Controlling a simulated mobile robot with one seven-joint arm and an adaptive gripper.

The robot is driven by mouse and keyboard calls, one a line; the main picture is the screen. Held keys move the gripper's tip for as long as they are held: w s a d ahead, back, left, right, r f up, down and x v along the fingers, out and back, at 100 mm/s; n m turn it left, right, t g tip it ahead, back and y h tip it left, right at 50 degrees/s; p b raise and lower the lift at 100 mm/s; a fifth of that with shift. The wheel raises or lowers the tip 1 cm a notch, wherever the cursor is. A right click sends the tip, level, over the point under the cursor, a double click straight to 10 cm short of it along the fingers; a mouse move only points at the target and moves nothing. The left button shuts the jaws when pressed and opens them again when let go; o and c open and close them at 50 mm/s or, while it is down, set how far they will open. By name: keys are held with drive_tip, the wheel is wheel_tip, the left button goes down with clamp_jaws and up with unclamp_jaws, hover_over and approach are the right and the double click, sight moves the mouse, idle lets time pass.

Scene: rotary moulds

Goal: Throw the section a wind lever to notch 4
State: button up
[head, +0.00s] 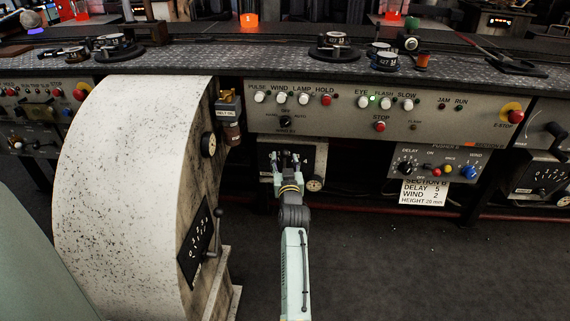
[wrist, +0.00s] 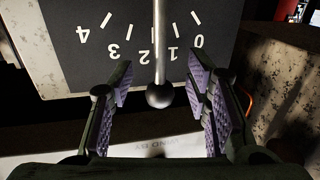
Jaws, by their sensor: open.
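The wind lever (wrist: 160,52) is a thin metal rod with a dark ball knob (wrist: 160,95). It stands in front of a black dial plate (wrist: 85,45) with white ticks and numbers 0 to 4, upside down in the wrist view. The rod crosses the plate between 1 and 2; 4 is on the left. My gripper (wrist: 162,105) is open, its purple-padded fingers on either side of the knob, with gaps visible. In the head view my gripper (head: 290,160) is in front of the plate (head: 312,160) under the middle control panel and hides the lever.
The control panel (head: 350,118) with buttons overhangs my gripper. A speckled white housing (head: 130,190) with another numbered lever plate (head: 194,245) stands at left. A delay box (head: 435,165) with a section B card (head: 424,193) hangs at right. The floor below is clear.

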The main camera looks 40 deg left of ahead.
clamp_jaws()
idle(0.5)
drive_tip(key=shift+d, duration=0.1)
idle(0.3)
